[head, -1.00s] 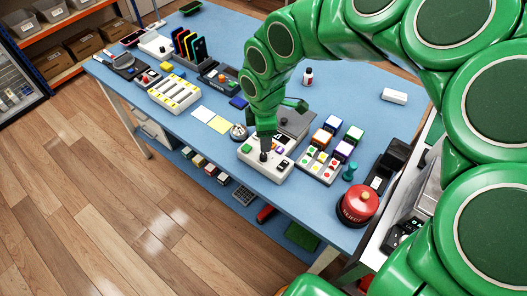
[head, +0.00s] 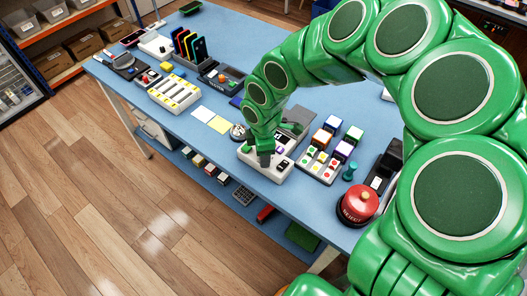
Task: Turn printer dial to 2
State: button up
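The printer seems to be the white device (head: 282,174) with coloured buttons near the front edge of the blue table, in the head view. My green arm reaches over the table, and my gripper (head: 265,160) points down onto the left part of this device. The fingertips are at or just above its top face; I cannot tell whether they touch. The dial is not visible, and the gripper covers part of the device. A purple button (head: 280,153) shows just right of the gripper. The finger opening is too small to make out.
A tray of coloured stickers (head: 318,166) and several coloured cubes (head: 344,150) stand to the right. A red round button (head: 359,203) stands near the right front edge. Yellow and white notes (head: 219,124) lie to the left.

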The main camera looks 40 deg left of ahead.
grip_shut()
jog(key=shift+m, duration=0.3)
jog(key=m, duration=0.4)
jog(key=shift+r, duration=0.1)
jog(key=shift+m, duration=2.1)
grip_release()
